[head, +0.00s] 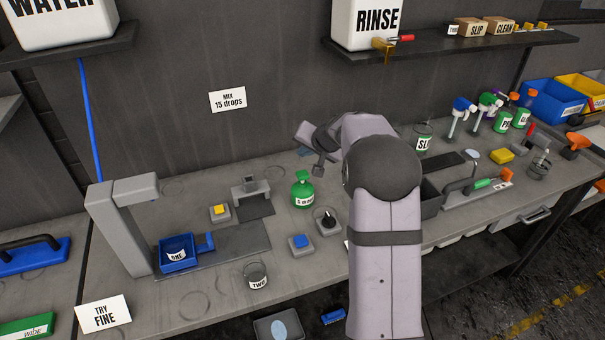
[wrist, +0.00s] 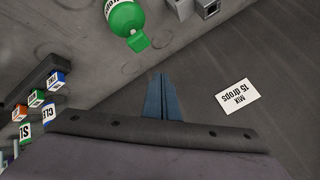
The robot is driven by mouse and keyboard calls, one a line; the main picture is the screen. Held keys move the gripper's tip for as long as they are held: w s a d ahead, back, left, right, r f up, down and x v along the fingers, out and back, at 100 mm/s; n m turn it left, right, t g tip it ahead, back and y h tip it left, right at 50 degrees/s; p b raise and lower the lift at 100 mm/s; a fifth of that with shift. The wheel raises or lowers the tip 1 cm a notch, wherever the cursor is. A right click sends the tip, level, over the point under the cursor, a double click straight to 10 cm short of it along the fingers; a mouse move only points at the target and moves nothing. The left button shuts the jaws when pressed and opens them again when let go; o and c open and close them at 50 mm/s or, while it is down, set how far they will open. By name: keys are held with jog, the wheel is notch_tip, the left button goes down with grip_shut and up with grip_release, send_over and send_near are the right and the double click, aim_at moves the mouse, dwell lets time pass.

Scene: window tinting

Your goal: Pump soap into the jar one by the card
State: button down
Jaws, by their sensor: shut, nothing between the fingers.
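The green soap bottle (head: 303,190) with its green pump top stands upright on the bench, and it also shows at the top of the wrist view (wrist: 124,14). A label reading ONE (head: 176,253) shows inside a blue holder (head: 181,265) under the grey column; the jar itself is hard to make out. The card (head: 227,100) on the wall reads "MIX 15 drops"; it also shows in the wrist view (wrist: 238,96). My gripper (wrist: 162,77) is shut and empty, its blue fingers pressed together.
Jar TWO (head: 257,277) stands at the bench's front. A blue button (head: 301,241), a yellow button (head: 219,210) and a black knob (head: 328,222) surround the bottle. A small grey stand (head: 249,187) is left of it. A RINSE tank (head: 368,24) sits on the shelf above.

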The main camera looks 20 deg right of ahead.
jog(key=shift+r, duration=0.1)
dwell(0.3)
notch_tip(320, 180, up, 4)
jog(key=p, duration=0.6)
jog(key=shift+f, duration=0.2)
jog(key=b, duration=0.6)
send_over(304, 176)
notch_tip(304, 176, down, 7)
jog(key=shift+f, duration=0.1)
jog(key=shift+f+b, duration=0.7)
jog(key=shift+b, duration=0.05)
